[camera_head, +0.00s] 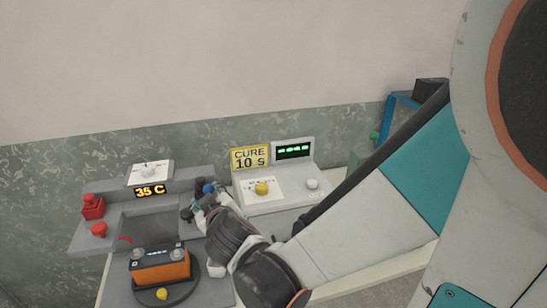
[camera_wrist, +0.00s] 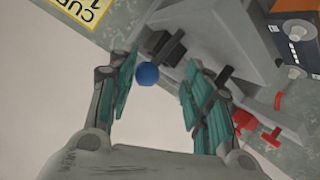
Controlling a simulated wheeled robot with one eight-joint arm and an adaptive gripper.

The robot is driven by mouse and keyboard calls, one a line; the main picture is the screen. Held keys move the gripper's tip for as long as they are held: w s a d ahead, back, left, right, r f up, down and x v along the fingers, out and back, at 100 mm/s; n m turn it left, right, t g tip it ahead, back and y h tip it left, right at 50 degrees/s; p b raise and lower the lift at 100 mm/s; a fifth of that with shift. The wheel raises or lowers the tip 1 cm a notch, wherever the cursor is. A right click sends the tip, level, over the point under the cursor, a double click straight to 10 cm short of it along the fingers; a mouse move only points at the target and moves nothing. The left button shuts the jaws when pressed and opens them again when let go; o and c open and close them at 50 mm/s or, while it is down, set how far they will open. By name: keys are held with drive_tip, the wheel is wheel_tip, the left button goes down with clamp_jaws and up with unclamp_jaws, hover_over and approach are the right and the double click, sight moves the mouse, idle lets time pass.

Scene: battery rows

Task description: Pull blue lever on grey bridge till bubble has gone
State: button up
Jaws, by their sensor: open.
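The blue lever knob (camera_head: 208,187) sits at the right end of the grey bridge (camera_head: 190,172). In the wrist view the blue ball knob (camera_wrist: 147,74) lies between the fingers, nearer the left finger, with a dark shaft behind it. I cannot tell whether a finger touches it. My gripper (camera_head: 205,197) is open at the bridge's right end; the wrist view shows its two teal-padded fingers (camera_wrist: 160,70) apart. An orange battery (camera_head: 160,268) with a black top stands on a dark round plate below the bridge. I cannot make out a bubble.
The bridge carries a "35 C" display (camera_head: 150,191), a white dial panel (camera_head: 150,172) and red controls (camera_head: 95,210) at left. A console (camera_head: 275,200) with a yellow knob and green-lit screen stands to the right, beside a "CURE 10 S" sign (camera_head: 250,158). A blue frame (camera_head: 388,118) stands farther right.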

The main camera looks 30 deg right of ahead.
drive_tip(key=v, duration=1.1)
drive_tip(key=shift+s, duration=0.35)
drive_tip(key=shift+r, duration=0.15)
idle(0.4)
drive_tip(key=s+d+f+m+g+y, duration=0.2)
drive_tip(key=s+d+m+g, duration=0.1)
drive_tip(key=s+g, duration=0.3)
drive_tip(key=shift+s, duration=0.8)
